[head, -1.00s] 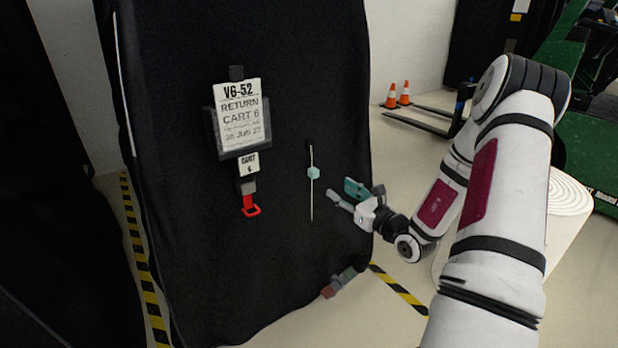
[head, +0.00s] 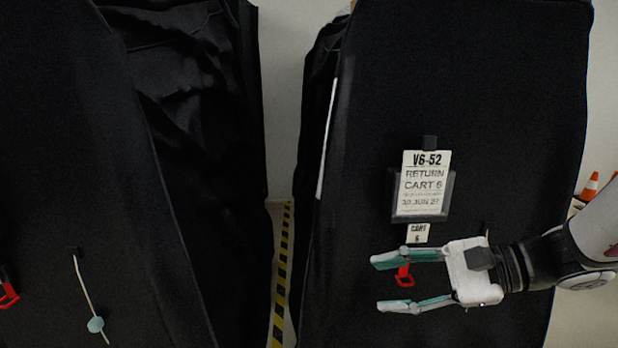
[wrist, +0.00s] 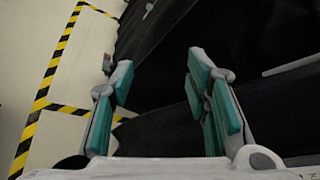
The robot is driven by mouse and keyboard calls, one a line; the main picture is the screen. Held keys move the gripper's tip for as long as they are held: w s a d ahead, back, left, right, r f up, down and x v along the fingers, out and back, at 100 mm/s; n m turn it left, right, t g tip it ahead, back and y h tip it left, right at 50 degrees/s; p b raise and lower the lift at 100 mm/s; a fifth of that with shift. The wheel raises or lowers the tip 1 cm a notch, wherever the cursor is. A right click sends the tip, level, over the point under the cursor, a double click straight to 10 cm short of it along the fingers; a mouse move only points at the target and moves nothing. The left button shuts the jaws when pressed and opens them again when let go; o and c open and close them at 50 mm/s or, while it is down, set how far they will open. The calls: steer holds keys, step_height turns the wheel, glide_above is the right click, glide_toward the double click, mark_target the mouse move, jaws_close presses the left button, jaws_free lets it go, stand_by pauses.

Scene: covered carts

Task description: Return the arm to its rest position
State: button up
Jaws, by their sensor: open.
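My gripper (head: 385,283) is open and empty in the head view, in front of the covered cart (head: 480,100) on the right. Its teal-padded fingers point left, with the red pull (head: 404,276) showing between them. I cannot tell how far the fingers are from the cover. My arm (head: 590,240) comes in from the right edge. In the wrist view my gripper (wrist: 158,75) also shows its two fingers apart, with dark cover cloth and floor beyond.
A label holder (head: 448,197) reading "RETURN CART 6" hangs on the right cart. Another covered cart (head: 60,140) stands at the left, with a cord and pale bead (head: 96,325). Yellow-black floor tape (head: 282,270) runs in the gap between them. A traffic cone (head: 590,186) stands at far right.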

steer(key=s+a+n+g+h, duration=0.3)
steer(key=s+n+g+h, duration=0.35)
steer(key=s, duration=1.05)
steer(key=s+d+n+t+h, duration=0.3)
steer(key=s+d+n+h, duration=0.4)
steer(key=s+d, duration=0.15)
step_height(320, 180, up, 27)
steer(key=d+t+p, duration=0.1)
steer(key=t+p, duration=0.2)
steer(key=p, duration=2.2)
steer(key=shift+w+t, duration=0.25)
steer(key=shift+t, duration=0.1)
